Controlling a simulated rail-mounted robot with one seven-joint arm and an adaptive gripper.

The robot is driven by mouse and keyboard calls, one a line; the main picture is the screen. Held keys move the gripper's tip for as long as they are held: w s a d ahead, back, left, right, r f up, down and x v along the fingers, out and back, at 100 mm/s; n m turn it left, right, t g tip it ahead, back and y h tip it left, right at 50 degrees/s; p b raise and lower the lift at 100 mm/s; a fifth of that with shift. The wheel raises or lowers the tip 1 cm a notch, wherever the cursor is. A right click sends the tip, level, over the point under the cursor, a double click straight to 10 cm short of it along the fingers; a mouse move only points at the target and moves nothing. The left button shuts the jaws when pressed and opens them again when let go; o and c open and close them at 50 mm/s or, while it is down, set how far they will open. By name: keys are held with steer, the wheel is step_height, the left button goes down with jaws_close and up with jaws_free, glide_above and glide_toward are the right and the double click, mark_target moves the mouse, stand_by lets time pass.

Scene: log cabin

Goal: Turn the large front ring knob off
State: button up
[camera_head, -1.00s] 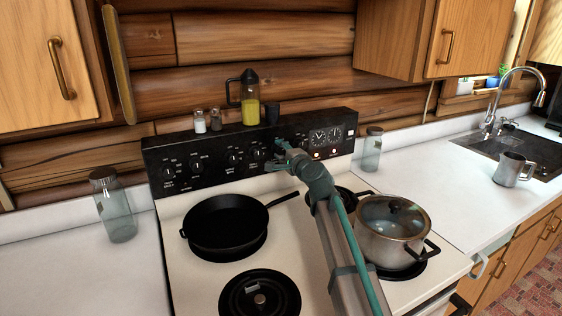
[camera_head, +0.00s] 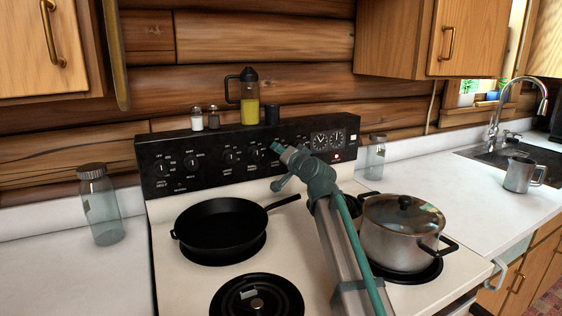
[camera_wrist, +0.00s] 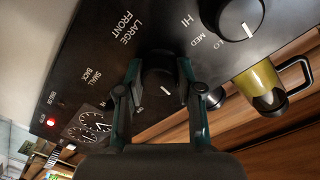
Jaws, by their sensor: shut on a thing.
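The large front ring knob (camera_wrist: 158,72) is black and round, beside the printed words "LARGE FRONT" on the black stove panel (camera_head: 165,183). My gripper (camera_wrist: 158,85) is shut on it in the wrist view, one finger on each side. Part of the knob is hidden by the fingers. A small pale mark shows at its lower edge, and a small label that seems to read "OFF" is close by. In the head view my gripper (camera_head: 277,156) reaches the panel right of its middle and covers the knob.
Another knob (camera_wrist: 240,18) is close by in the wrist view. An oil bottle (camera_head: 250,97) and two shakers (camera_head: 213,118) stand on the panel's top. One red light (camera_wrist: 50,122) glows.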

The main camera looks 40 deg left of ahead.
steer(key=shift+f+n+b, duration=0.1)
steer(key=shift+n+b, duration=0.35)
steer(key=shift+n, duration=0.05)
steer(key=o, duration=1.2)
steer(key=shift+c, duration=0.2)
steer(key=v, duration=1.2)
